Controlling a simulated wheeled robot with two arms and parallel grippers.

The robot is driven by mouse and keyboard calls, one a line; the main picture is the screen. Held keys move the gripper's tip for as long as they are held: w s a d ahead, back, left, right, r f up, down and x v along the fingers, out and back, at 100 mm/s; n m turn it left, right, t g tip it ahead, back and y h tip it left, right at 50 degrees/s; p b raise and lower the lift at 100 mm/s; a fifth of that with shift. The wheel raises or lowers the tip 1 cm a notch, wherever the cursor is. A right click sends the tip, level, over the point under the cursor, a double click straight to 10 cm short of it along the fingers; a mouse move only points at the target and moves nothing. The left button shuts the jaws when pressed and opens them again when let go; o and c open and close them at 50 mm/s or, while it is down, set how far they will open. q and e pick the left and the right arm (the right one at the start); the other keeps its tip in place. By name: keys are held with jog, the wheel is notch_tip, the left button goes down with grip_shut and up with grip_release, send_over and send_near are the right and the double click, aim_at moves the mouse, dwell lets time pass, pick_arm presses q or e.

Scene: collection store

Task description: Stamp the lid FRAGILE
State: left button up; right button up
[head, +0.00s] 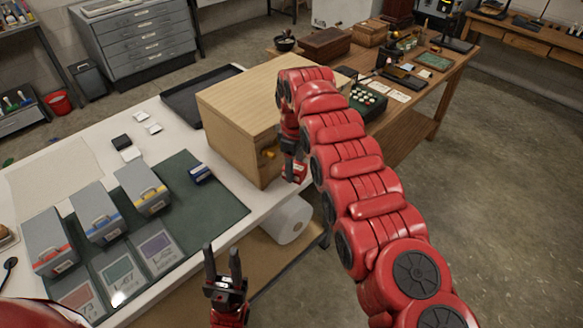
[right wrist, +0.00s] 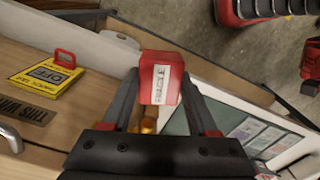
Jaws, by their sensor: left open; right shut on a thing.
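A wooden box (head: 233,98) with a plain pale top stands on the white table. My right gripper (head: 291,158) is beside the box's right-hand front side, below its top. It is shut on a red stamp block (right wrist: 160,78) with a white label that seems to read FRAGILE. The block also shows in the head view (head: 295,171), apart from the box top. My left gripper (head: 222,262) is open and empty, fingers upward, in front of the green mat (head: 218,207).
Three grey cases (head: 98,212) and several colored cards stand or lie on the mat, with a small blue item (head: 200,173). A black tray (head: 195,92) lies behind. A yellow sign (right wrist: 45,76) shows in the right wrist view. A cluttered wooden bench (head: 425,88) stands behind right.

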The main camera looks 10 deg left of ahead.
aim_at(305, 164)
jog(key=shift+w+d+r+m, duration=0.2)
jog(key=shift+d+m, duration=0.1)
jog(key=shift+d, duration=0.25)
jog(key=shift+w+d+r+m, duration=0.1)
jog(key=shift+w+d+m, duration=0.15)
jog(key=shift+d, duration=0.25)
jog(key=shift+w+d+r+m, duration=0.1)
jog(key=shift+d+m, duration=0.15)
jog(key=shift+d, duration=0.1)
